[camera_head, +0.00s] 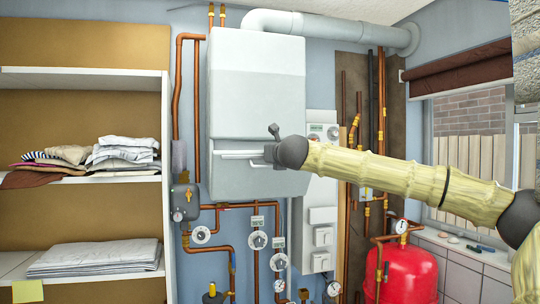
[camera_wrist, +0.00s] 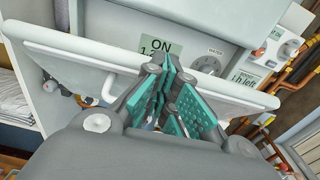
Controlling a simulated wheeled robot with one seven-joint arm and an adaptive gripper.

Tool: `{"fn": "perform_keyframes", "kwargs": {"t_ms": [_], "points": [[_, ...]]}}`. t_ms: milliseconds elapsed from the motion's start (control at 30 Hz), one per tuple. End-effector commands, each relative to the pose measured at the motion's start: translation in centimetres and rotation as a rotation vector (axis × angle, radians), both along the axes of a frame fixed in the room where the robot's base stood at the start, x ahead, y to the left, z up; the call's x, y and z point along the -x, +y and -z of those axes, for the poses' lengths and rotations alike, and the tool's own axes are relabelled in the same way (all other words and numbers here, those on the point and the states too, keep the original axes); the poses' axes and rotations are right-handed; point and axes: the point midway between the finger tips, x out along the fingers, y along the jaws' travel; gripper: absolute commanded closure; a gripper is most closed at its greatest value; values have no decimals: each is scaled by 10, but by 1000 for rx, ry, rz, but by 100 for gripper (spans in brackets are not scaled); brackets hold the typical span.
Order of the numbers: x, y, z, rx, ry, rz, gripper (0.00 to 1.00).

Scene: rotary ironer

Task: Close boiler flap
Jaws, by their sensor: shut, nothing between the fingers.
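The white boiler (camera_head: 257,85) hangs on the wall in the middle of the head view. Its flap (camera_head: 238,154) stands open near the boiler's lower front, seen almost edge-on. In the wrist view the flap (camera_wrist: 75,47) is a long white panel slanting across the picture. Behind it are the exposed control panel with an ON label (camera_wrist: 160,48) and a dial marked WATER (camera_wrist: 208,65). My gripper (camera_head: 270,150) is at the flap's right part in the head view. In the wrist view its teal-padded fingers (camera_wrist: 166,68) are shut and empty, overlapping the flap; contact is unclear.
Copper pipes with gauges (camera_head: 257,240) run below the boiler. A white control box (camera_head: 320,215) is right of it. A shelf with folded cloths (camera_head: 100,256) stands left, and a red tank (camera_head: 408,272) sits lower right. Space before the boiler's left side looks clear.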

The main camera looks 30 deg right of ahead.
Motion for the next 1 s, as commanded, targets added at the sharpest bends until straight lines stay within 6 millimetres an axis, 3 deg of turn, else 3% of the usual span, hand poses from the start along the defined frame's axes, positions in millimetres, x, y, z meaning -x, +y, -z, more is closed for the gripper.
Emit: {"fn": "perform_keyframes", "kwargs": {"t_ms": [367, 733, 1000], "points": [[18, 17, 17, 0, -1, -12, 100], [51, 26, -39, -1, -3, -13, 100], [69, 30, -64, 0, 0, -12, 100]]}}
